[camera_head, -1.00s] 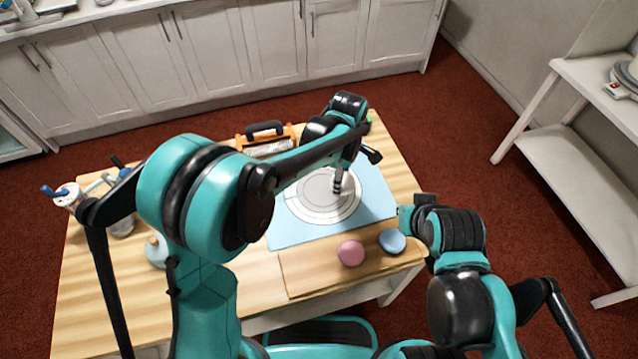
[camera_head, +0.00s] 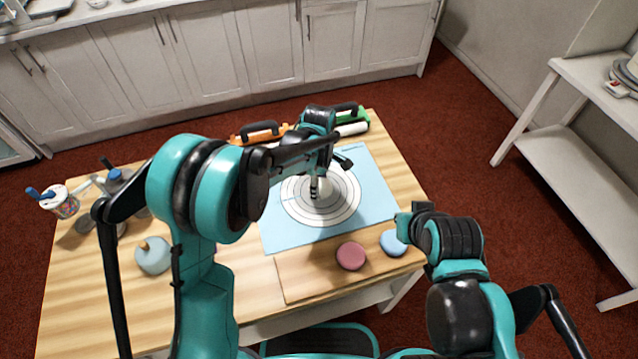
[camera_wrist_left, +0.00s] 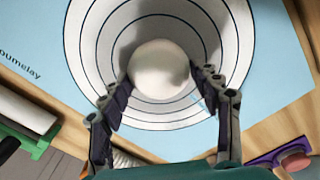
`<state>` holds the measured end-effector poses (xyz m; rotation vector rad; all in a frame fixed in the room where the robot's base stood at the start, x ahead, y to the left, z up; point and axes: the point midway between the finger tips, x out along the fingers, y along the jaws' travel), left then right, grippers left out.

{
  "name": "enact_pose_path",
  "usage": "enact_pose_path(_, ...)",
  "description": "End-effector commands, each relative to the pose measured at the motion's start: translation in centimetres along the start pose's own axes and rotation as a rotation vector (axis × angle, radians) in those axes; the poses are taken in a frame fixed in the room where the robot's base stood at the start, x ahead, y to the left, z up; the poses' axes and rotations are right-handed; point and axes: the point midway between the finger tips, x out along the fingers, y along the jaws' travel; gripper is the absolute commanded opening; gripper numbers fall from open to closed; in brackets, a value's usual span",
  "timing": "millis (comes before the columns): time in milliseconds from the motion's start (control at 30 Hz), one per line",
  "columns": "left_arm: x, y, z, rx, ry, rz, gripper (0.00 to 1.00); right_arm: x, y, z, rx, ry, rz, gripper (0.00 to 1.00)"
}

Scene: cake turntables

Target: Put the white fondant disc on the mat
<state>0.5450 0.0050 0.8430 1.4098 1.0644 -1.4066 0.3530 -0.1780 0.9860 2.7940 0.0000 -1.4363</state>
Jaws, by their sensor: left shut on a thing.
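The white fondant disc (camera_wrist_left: 158,68) is between the fingers of my left gripper (camera_wrist_left: 161,80) in the left wrist view. My left gripper is shut on it, over the ringed middle of the light blue mat (camera_wrist_left: 285,80). In the head view my left gripper (camera_head: 315,190) is above the circles of the mat (camera_head: 290,237), and its arm partly hides the disc. I cannot tell whether the disc touches the mat. My right gripper (camera_head: 412,214) is beside the mat's right front corner, near the blue disc (camera_head: 393,243); its fingers are not clear.
A pink disc (camera_head: 351,256) and the blue disc lie on a wooden board (camera_head: 310,275) at the table's front. An orange-handled tool (camera_head: 258,132) and a green-ended roller (camera_head: 357,122) lie behind the mat. A cup of tools (camera_head: 60,203) stands at left.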

Motion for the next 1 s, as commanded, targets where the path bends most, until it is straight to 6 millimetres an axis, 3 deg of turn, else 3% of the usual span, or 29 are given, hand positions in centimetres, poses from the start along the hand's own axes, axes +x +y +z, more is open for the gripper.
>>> enact_pose_path(100, 0.4, 0.0, 0.0, 0.000, 0.000, 0.000, 0.30, 0.3, 0.0, 0.2, 0.000, 0.000, 0.000, 0.00)
enact_pose_path(133, 0.4, 0.0, 0.0, 0.000, 0.000, 0.000, 0.68, 0.2, 0.0, 0.2, 0.000, 0.000, 0.000, 0.00)
enact_pose_path(200, 0.3, 0.0, 0.0, 0.000, 0.000, 0.000, 0.84, 0.2, 0.0, 0.1, 0.000, 0.000, 0.000, 0.00)
enact_pose_path(500, 0.2, 0.0, 0.0, 0.000, 0.000, 0.000, 0.84, 0.1, 0.0, 0.1, 0.000, 0.000, 0.000, 0.00)
enact_pose_path(633, -0.8, 0.0, 0.0, 0.000, 0.000, 0.000, 0.84, -0.3, 0.0, -0.2, 0.000, 0.000, 0.000, 0.00)
enact_pose_path(1000, -8.7, 0.0, 0.0, 0.000, 0.000, 0.000, 0.84, -2.6, 0.0, -1.9, 0.000, 0.000, 0.000, 0.00)
